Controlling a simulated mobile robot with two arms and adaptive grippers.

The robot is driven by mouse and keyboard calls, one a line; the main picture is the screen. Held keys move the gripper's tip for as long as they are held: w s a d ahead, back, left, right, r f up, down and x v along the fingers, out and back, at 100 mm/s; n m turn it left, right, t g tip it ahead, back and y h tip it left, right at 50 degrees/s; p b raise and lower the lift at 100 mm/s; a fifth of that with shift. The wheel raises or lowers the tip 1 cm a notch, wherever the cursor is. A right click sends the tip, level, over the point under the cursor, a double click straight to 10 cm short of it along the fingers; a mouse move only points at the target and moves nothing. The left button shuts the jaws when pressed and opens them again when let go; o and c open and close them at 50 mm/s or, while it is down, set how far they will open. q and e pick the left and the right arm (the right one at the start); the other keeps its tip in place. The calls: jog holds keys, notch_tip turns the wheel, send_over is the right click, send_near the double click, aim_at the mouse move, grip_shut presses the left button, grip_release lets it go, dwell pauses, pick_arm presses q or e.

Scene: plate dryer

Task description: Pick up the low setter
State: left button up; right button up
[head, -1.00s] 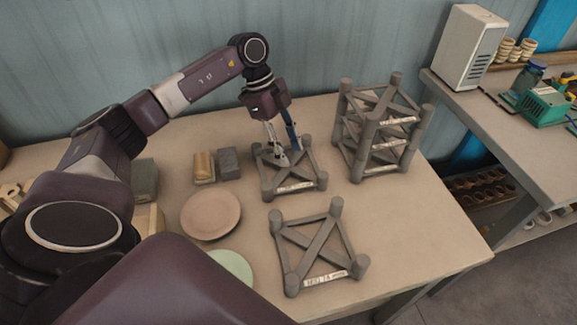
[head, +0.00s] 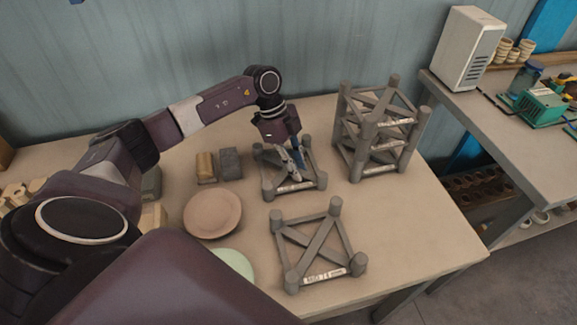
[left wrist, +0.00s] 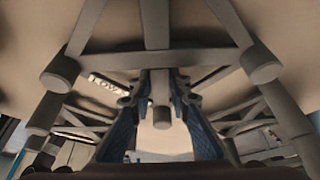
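The low setter (head: 268,184), a grey square frame with crossed bars and short corner posts, stands on the table. A label reading "LOW" shows in the left wrist view, where its corner posts and bars (left wrist: 262,65) fill much of the picture. My left gripper (head: 292,174) points down at the middle of this frame. In the left wrist view its blue-padded fingers (left wrist: 162,95) lie on either side of a grey bar; whether they press on it I cannot tell. My right gripper is not in view.
A similar setter (head: 287,238) stands in front, and a taller stack of frames (head: 372,150) stands close on the right. Left are a pinkish plate (head: 212,213), a green plate (head: 236,264), a tan block (head: 206,167) and a grey block (head: 230,162). The table's front right is clear.

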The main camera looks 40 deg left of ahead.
pick_arm(q)
grip_shut()
jog(key=shift+r, duration=0.1)
notch_tip(320, 180, up, 27)
jog(key=p, duration=0.6)
dwell(0.6)
